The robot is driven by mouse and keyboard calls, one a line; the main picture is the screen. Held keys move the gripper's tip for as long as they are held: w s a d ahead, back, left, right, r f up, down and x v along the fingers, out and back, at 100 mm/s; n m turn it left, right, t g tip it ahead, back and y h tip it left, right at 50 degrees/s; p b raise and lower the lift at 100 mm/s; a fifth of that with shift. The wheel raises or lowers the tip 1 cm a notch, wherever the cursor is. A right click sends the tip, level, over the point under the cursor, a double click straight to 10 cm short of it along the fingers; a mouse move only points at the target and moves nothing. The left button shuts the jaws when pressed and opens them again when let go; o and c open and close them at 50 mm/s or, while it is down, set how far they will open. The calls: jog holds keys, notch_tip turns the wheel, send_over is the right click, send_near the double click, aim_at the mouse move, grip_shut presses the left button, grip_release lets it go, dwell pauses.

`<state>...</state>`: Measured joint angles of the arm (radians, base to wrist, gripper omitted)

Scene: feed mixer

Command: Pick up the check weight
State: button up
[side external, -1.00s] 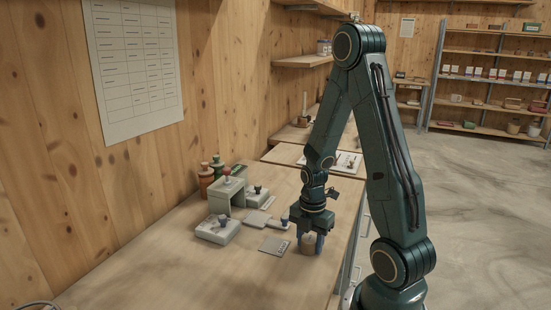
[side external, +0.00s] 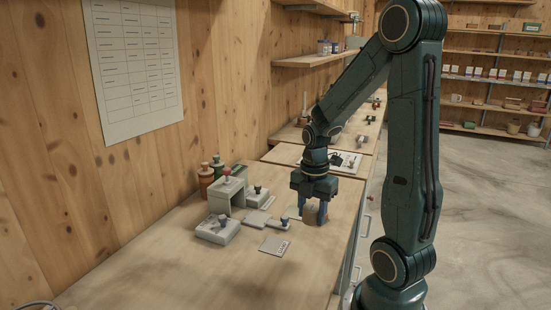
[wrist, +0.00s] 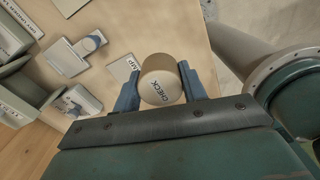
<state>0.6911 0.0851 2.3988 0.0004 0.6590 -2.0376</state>
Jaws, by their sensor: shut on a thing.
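The check weight (wrist: 162,80) is a short tan cylinder with a paler end marked "CHECK". In the wrist view it sits between the two blue fingers of my gripper (wrist: 160,90), which is shut on it. In the side view my gripper (side external: 313,214) points down over the right part of the bench. The weight is hard to make out there between the fingers, against the similar wood colour. I cannot tell exactly how high it is above the bench.
A pale card (side external: 274,245) lies on the bench in front of my gripper. Left of it are a flat grey device with a knob (side external: 266,222), a grey box with a dark knob (side external: 218,229) and a grey stand with a red knob (side external: 227,193). The front of the bench is clear.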

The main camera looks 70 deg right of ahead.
aim_at(312, 206)
notch_tip(312, 206, up, 10)
jog(key=shift+r, duration=0.1)
dwell(0.4)
dwell(0.5)
